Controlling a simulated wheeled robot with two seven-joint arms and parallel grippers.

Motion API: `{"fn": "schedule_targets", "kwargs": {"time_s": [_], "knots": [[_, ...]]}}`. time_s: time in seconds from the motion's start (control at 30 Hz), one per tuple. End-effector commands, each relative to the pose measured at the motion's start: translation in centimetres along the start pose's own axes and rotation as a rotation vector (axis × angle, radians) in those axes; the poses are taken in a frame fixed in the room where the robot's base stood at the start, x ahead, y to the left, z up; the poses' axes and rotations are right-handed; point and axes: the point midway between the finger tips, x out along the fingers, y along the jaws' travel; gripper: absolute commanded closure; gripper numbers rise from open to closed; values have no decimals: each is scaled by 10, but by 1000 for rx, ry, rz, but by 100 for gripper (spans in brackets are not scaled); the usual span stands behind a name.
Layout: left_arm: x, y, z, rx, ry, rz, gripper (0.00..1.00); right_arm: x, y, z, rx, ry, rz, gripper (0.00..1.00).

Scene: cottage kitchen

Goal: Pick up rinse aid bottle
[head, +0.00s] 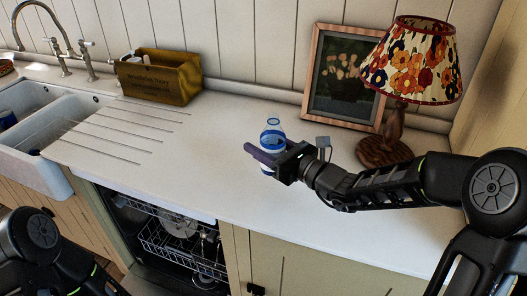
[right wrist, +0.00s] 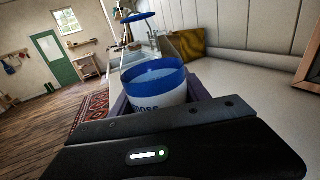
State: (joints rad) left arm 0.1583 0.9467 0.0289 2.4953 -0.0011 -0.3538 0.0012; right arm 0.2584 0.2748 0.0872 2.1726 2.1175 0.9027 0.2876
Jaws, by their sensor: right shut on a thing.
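The rinse aid bottle (head: 272,137) is a clear and blue bottle with a white label, upright at the middle of the white counter. In the right wrist view the bottle (right wrist: 155,85) stands between the jaws, with its blue band and part of its lettering showing. My right gripper (head: 266,155) reaches in from the right and is shut on the bottle. The fingers hide part of its lower body, and I cannot tell whether its base touches the counter. My left arm shows at the lower left of the head view, but its gripper is out of frame.
A floral lamp (head: 413,60) and a framed picture (head: 345,82) stand at the back right. A wooden box (head: 158,78) sits at the back left beside the sink (head: 38,125). An open dishwasher (head: 170,240) lies below the counter edge. The counter left of the bottle is clear.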

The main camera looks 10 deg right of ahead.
Motion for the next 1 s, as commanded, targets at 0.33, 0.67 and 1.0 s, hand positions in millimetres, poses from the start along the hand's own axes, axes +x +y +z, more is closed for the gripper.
{"fn": "schedule_targets", "kwargs": {"time_s": [0.33, 0.67, 1.0], "knots": [[0, 0, 0, 0, 0, 0, 24, 0, 0, 11, -1, -2, 1, 95], [0, 0, 0, 0, 0, 0, 24, 0, 0, 12, -1, -2, 0, 95], [0, 0, 0, 0, 0, 0, 24, 0, 0, 11, -1, -2, 0, 95]]}}
